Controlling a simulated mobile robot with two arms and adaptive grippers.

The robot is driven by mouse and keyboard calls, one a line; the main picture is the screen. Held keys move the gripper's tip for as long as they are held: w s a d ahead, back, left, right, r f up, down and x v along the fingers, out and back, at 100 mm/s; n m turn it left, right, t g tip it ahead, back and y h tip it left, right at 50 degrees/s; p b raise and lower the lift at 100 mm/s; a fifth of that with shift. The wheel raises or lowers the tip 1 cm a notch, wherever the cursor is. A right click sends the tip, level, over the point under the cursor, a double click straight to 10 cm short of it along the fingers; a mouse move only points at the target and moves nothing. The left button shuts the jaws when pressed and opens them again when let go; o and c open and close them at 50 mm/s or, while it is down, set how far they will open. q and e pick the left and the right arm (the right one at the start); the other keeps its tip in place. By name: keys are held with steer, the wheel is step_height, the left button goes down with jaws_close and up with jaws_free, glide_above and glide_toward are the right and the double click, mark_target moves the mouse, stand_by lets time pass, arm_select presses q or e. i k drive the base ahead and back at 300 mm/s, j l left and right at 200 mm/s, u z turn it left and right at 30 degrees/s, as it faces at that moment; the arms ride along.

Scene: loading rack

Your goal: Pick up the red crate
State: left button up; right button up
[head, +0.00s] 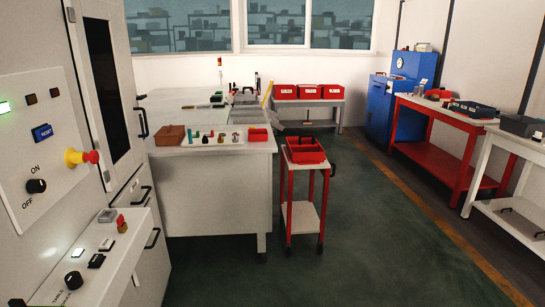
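A red crate (306,157) with an open top sits on the upper shelf of a small red-framed trolley (311,172), right of the white table. Three more red crates stand in a row on a grey rack further back: a left one (285,92), a middle one (308,92) and a right one (332,92). A smaller red box (257,135) lies on the near right corner of the white table. Which red crate is meant, I cannot tell. Neither of my grippers is in view.
A white table (205,190) holds a brown box (170,135) and small parts. A control cabinet (50,130) fills the left side. A blue cabinet (396,100) and a red workbench (440,145) line the right. The green floor (385,240) is clear in front and right of the trolley.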

mark_target(308, 148)
steer(key=i+z, duration=0.25)
steer(key=i, duration=2.15)
